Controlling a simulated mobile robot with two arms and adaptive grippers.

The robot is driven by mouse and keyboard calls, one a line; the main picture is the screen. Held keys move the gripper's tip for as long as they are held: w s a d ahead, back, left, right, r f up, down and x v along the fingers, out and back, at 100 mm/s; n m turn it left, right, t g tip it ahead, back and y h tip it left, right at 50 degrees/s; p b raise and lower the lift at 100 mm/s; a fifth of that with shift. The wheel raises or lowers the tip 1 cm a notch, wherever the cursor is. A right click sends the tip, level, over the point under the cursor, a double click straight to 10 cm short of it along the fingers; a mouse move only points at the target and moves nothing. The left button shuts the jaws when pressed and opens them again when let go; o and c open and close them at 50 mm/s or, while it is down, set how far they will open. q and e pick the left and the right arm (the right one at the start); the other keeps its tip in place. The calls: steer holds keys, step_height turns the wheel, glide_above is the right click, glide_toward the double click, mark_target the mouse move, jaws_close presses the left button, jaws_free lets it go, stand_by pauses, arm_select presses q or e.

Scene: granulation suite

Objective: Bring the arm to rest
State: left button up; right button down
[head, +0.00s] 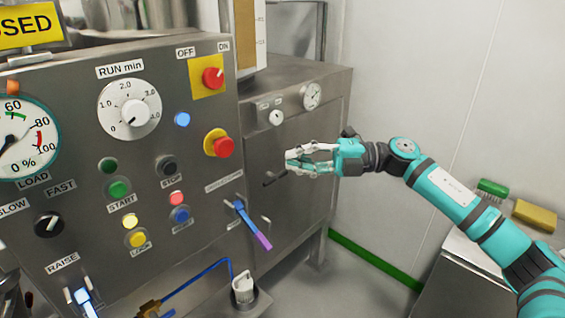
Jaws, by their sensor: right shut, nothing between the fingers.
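My right arm comes in from the lower right, in teal and grey. Its right gripper (292,162) is in front of the side cabinet (300,215), just above a dark handle (274,178). The fingers are empty. I cannot tell whether they touch the cabinet front. My left gripper is out of the picture.
The control panel (80,215) on the left carries a run dial (129,110), a red-on-yellow switch (213,78), a red stop button (223,147) and a blue-purple lever (252,224). A bench at right holds a green brush (492,189) and a yellow sponge (535,215).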

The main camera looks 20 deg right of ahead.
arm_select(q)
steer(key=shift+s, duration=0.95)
